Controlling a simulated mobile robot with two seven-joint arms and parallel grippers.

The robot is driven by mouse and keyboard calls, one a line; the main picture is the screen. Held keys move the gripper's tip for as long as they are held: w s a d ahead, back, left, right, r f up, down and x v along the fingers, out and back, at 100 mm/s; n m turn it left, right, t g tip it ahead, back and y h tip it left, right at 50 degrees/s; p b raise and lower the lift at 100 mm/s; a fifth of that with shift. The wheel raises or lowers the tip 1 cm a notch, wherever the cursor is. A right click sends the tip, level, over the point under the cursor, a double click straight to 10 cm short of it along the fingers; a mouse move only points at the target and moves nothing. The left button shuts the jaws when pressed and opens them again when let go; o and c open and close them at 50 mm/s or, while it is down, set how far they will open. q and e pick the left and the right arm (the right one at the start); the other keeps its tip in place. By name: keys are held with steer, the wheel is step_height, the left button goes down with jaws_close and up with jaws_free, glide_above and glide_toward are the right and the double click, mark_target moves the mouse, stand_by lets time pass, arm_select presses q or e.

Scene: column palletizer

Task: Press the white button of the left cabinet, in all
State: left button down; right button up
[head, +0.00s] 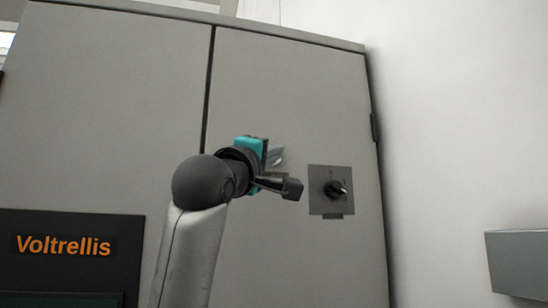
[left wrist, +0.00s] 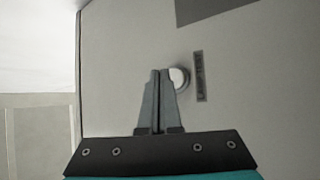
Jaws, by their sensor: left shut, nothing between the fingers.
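The left cabinet (head: 290,90) is a tall grey two-door cabinet that fills most of the head view. The white button (left wrist: 178,76) shows in the left wrist view as a round white disc in a pale ring, next to a small label plate (left wrist: 200,76). My left gripper (head: 277,155) is in front of the right door. My right gripper is out of view.
A black rotary switch on a dark square plate (head: 318,201) sits on the door to the right of my gripper. A dark Voltrellis panel (head: 65,272) is at lower left. A grey box (head: 516,262) is on the white wall at right.

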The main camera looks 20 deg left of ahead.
arm_select(q)
steer(key=shift+w, duration=0.15)
steer(key=shift+w+a, duration=0.25)
steer(key=shift+w+a, duration=0.2)
steer(key=shift+w, duration=0.05)
stand_by(0.8)
steer(key=shift+s+d+b, duration=0.35)
steer(key=shift+s+d, duration=0.1)
steer(key=shift+s, duration=0.2)
stand_by(0.3)
steer(key=s+d+b, duration=0.1)
steer(key=s, duration=0.1)
steer(key=s+d+b, duration=0.1)
steer(key=s, duration=0.1)
steer(key=shift+d, duration=0.4)
